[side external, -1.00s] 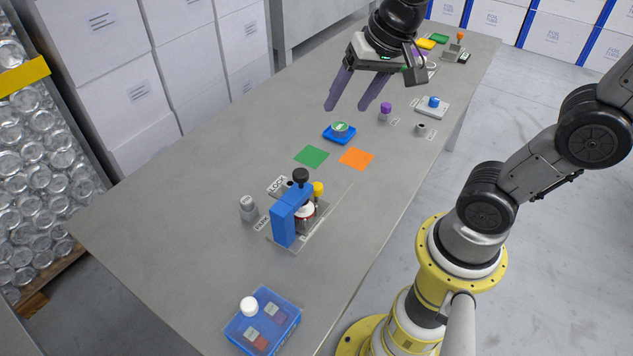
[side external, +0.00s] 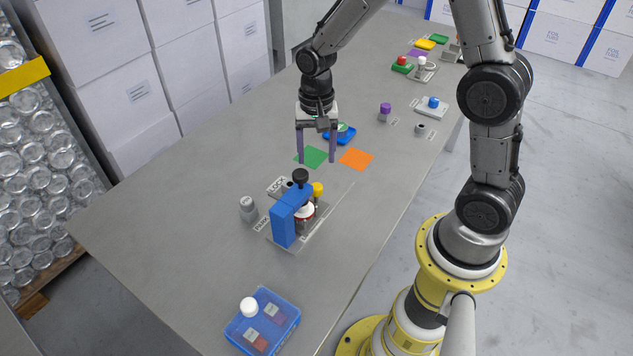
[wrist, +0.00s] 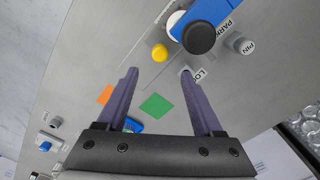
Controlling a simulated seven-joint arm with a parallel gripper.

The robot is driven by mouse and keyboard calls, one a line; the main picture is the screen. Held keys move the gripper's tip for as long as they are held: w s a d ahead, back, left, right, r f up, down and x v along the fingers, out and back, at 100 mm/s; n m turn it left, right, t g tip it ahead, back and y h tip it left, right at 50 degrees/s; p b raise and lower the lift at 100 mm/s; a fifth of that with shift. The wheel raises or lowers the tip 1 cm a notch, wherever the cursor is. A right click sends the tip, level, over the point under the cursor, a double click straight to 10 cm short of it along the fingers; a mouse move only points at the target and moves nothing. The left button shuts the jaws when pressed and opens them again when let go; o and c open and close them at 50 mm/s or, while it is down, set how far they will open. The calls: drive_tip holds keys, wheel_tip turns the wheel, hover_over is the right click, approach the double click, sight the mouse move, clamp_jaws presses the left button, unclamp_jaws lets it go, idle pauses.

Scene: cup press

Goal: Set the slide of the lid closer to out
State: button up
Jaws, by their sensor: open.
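The lid closer is a blue press frame (side external: 287,216) with a black knob (side external: 301,176) on top, standing on a clear base plate (side external: 318,228). A white and red round part (side external: 304,212) sits under the frame, and a yellow knob (side external: 318,189) stands beside it. My gripper (side external: 317,160) is open and empty, pointing down above the table behind the closer. In the wrist view the blue frame (wrist: 211,14), black knob (wrist: 199,38) and yellow knob (wrist: 160,53) lie beyond my open fingertips (wrist: 165,72). I cannot tell the slide's exact position.
A grey pin (side external: 248,208) stands left of the closer, and LOCK and PARK labels lie near it. Green (side external: 312,157) and orange (side external: 356,158) squares lie behind. A blue tray (side external: 262,322) with a white cap (side external: 249,306) is in front. The left table area is clear.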

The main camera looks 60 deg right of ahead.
sight(316, 186)
wheel_tip(316, 186, down, 10)
drive_tip(key=shift+r, duration=0.15)
idle(0.3)
clamp_jaws()
idle(1.3)
